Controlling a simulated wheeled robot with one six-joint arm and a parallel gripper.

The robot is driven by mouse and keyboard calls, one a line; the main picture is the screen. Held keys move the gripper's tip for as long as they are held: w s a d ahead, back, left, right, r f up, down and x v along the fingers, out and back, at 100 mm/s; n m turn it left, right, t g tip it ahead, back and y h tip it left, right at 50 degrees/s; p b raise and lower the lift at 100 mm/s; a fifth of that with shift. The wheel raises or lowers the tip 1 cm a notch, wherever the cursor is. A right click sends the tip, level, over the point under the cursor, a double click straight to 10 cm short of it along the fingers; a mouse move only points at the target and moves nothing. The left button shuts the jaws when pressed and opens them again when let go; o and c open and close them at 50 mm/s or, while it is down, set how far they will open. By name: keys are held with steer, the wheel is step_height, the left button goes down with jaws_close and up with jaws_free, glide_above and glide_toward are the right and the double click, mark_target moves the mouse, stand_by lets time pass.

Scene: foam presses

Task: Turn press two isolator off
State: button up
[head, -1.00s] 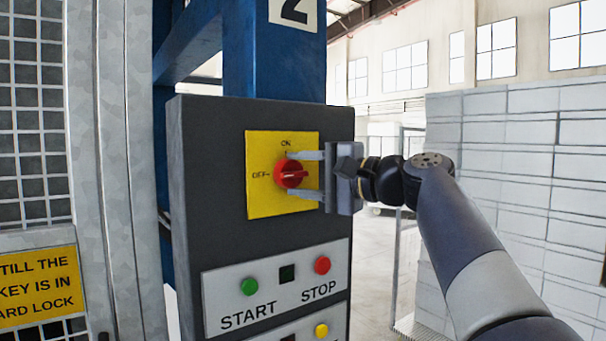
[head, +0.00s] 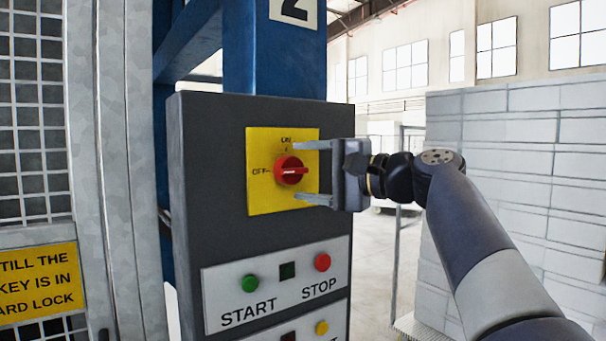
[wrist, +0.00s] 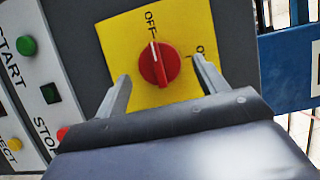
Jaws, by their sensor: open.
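The isolator is a red rotary knob (head: 290,171) on a yellow plate (head: 262,198), on the dark grey control box below the "2" sign (head: 293,11). ON is marked at the plate's top and OFF at its left. In the wrist view the white mark on the knob (wrist: 158,66) points to OFF. In the head view its grip bar lies level, in line with OFF. My gripper (head: 297,170) is open, with one finger above and one below the knob. Gaps show between both fingers and the knob. It also shows in the wrist view (wrist: 161,68).
A green START button (head: 250,283) and a red STOP button (head: 322,263) sit just below the plate, with a yellow button (head: 321,328) lower down. A mesh guard (head: 30,125) stands left. Pale stacked blocks (head: 530,170) stand right, behind my arm.

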steer(key=b+v, duration=0.2)
steer(key=v, duration=0.7)
steer(key=shift+s+d, duration=0.2)
steer(key=p+x, duration=0.2)
steer(key=x, duration=0.7)
steer(key=shift+w+a, duration=0.15)
steer(key=shift+a, duration=0.05)
steer(key=shift+w+a+p, duration=0.35)
steer(key=shift+w+a, duration=0.05)
steer(key=shift+a, duration=0.2)
steer(key=shift+d, duration=0.15)
